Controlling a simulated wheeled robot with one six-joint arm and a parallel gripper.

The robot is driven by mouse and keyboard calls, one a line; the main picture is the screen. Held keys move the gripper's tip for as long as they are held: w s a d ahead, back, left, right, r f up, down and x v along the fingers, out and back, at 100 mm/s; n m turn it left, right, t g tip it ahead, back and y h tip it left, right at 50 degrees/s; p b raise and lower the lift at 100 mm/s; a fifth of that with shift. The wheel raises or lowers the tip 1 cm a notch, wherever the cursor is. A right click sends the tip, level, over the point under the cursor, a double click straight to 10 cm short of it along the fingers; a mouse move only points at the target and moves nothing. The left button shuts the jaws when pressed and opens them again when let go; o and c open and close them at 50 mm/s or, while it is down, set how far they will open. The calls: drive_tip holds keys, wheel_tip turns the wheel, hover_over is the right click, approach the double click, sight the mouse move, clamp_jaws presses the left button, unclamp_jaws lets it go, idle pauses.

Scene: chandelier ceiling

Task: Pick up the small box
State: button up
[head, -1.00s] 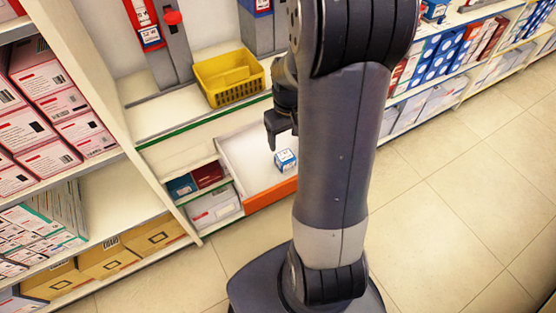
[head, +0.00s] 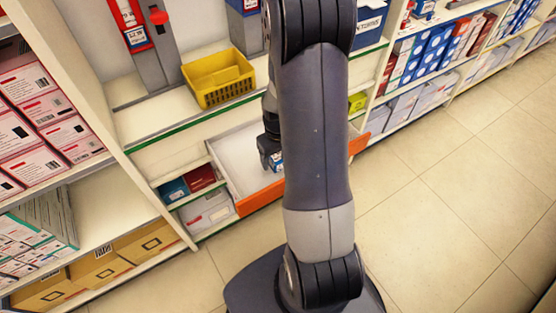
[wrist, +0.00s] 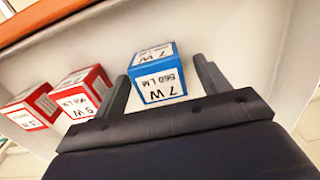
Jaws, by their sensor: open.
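A small blue and white box (wrist: 158,75), marked "7 W", sits in a white, orange-fronted drawer (head: 247,205). In the wrist view it stands between the two open fingers of my gripper (wrist: 160,70), with nothing clearly gripped. In the head view my gripper (head: 269,150) is low in the drawer, partly hidden by my arm, and only a sliver of the blue box (head: 278,164) shows. Two red and white small boxes, one nearer (wrist: 83,88) and one farther left (wrist: 32,108), stand beside the blue box in the wrist view.
A yellow basket (head: 218,79) stands on the shelf above the drawer. Shelves with pink boxes (head: 35,135) are at the left. More stocked shelves (head: 430,60) run along the right. Tiled floor (head: 440,210) at the right is clear.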

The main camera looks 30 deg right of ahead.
drive_tip(key=shift+c, duration=0.4)
drive_tip(key=c, duration=1)
